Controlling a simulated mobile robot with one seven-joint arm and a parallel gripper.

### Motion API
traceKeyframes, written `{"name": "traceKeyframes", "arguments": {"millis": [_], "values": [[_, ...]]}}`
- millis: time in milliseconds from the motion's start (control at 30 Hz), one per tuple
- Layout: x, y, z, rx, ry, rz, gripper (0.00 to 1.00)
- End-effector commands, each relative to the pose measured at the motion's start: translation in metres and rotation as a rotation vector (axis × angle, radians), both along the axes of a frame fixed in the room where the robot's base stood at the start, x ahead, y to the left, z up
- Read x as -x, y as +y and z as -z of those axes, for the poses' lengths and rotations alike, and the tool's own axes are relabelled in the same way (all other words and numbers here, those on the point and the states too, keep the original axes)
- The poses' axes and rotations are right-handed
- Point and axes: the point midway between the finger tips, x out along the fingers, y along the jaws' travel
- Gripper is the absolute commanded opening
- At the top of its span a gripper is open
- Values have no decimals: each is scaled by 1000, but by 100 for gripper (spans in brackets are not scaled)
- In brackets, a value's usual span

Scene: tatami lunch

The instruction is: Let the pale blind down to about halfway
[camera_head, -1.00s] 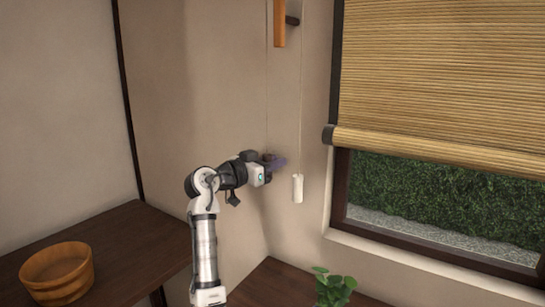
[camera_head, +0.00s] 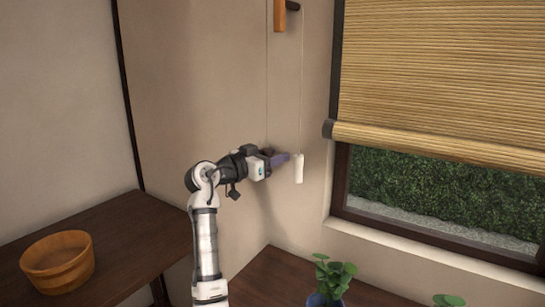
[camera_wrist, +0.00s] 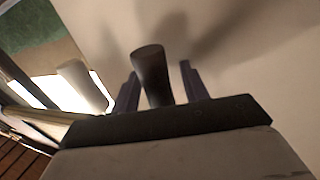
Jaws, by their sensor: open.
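A straw-coloured slatted blind (camera_head: 435,75) hangs over the window, its rolled lower edge (camera_head: 420,143) above a strip of uncovered glass. A white cylindrical pull (camera_head: 299,170) hangs on a thin cord beside the window; it also shows left of the fingers in the wrist view (camera_wrist: 80,84). My gripper (camera_head: 279,160) is open, its purple fingers just left of the white pull in the head view. In the wrist view a dark cylinder (camera_wrist: 151,75) stands between the open fingers (camera_wrist: 160,90). A second cord runs down behind the gripper; its end is hidden.
A wooden block (camera_head: 279,15) hangs higher up by a dark peg (camera_head: 293,5). A wooden tub (camera_head: 57,262) sits on a dark table (camera_head: 125,235) at left. A potted plant (camera_head: 333,275) stands at the bottom centre. The wall is close behind the gripper.

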Motion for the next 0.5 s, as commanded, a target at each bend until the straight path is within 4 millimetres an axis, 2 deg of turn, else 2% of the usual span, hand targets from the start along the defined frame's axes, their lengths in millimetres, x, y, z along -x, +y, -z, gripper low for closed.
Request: {"name": "traceKeyframes", "arguments": {"millis": [167, 267, 500], "values": [[6, 7, 1, 0, -1, -1, 45], [16, 19, 2, 0, -1, -3, 45], [52, 61, 3, 0, -1, -4, 45]]}}
